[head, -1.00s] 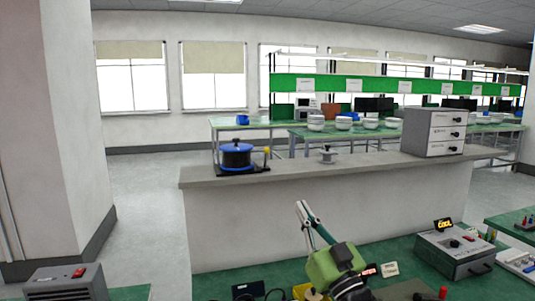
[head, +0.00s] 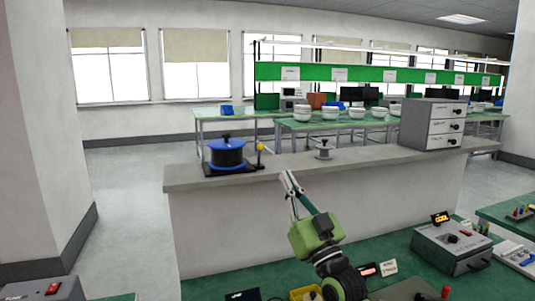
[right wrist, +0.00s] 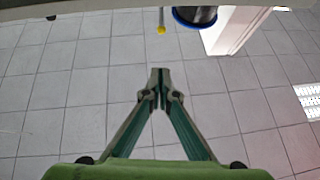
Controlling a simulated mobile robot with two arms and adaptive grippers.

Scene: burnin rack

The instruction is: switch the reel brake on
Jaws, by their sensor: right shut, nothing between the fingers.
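The reel (head: 227,153) is a black drum with blue rims and a knob on top, standing on a dark base on the grey ledge. Beside it on the right is an upright lever with a yellow knob (head: 261,147), presumably the brake. In the right wrist view the yellow knob (right wrist: 161,30) and part of the reel (right wrist: 195,17) show at the top edge, beyond the fingertips. My right gripper (head: 285,173) is shut and empty, apart from the lever, below and to its right in the head view. Its closed fingertips (right wrist: 160,73) point toward the knob. My left gripper is not in view.
The grey ledge (head: 390,162) also carries a small pale spool (head: 324,149) and a grey drawer unit (head: 432,124). Below it, a green bench (head: 220,283) holds a grey box with a lit display (head: 452,247) and a yellow bin (head: 305,293).

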